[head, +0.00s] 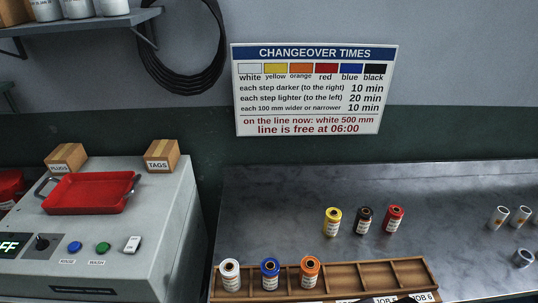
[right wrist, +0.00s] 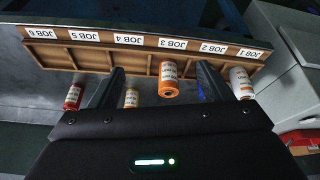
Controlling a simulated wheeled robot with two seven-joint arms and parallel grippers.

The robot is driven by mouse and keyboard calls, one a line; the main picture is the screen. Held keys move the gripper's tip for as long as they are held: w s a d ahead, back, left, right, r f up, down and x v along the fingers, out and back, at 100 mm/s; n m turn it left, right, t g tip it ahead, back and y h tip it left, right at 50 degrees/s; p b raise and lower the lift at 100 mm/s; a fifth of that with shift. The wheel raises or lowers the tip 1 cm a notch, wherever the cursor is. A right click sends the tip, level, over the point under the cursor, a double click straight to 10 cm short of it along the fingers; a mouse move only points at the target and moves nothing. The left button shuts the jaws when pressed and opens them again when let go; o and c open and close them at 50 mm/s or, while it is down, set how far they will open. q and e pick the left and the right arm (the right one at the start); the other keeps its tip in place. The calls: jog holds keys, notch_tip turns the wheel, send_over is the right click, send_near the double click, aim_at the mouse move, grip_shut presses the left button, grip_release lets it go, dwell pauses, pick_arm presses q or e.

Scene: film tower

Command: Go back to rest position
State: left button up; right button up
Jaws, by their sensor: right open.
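The wooden rack (head: 375,268) stands at the front of the bench. White (head: 230,274), blue (head: 270,273) and orange (head: 310,271) film rolls stand upright in its three leftmost compartments; the right ones look empty. Yellow (head: 332,221), black (head: 364,220) and red (head: 393,218) rolls stand on the bench behind it. My right gripper (right wrist: 160,70) is open in the right wrist view, with nothing held. The orange roll (right wrist: 169,80) shows between its fingers, apart from them. My left gripper is out of view.
A grey machine (head: 165,225) with a red tray (head: 88,193) and two small boxes stands at left. A changeover sign (head: 314,90) hangs on the wall.

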jog(key=s+d+f+g+b, duration=0.1)
jog(key=s+f+b, duration=0.1)
jog(key=f, duration=1.6)
jog(key=s+d+f+g+b, duration=0.1)
jog(key=s+f+b, duration=0.15)
jog(key=f, duration=1.65)
jog(key=s+d+f+g+b, duration=0.1)
jog(key=s+d+f+b, duration=0.1)
jog(key=s+f, duration=1.7)
jog(key=shift+d+h, duration=0.3)
jog(key=shift+d, duration=0.5)
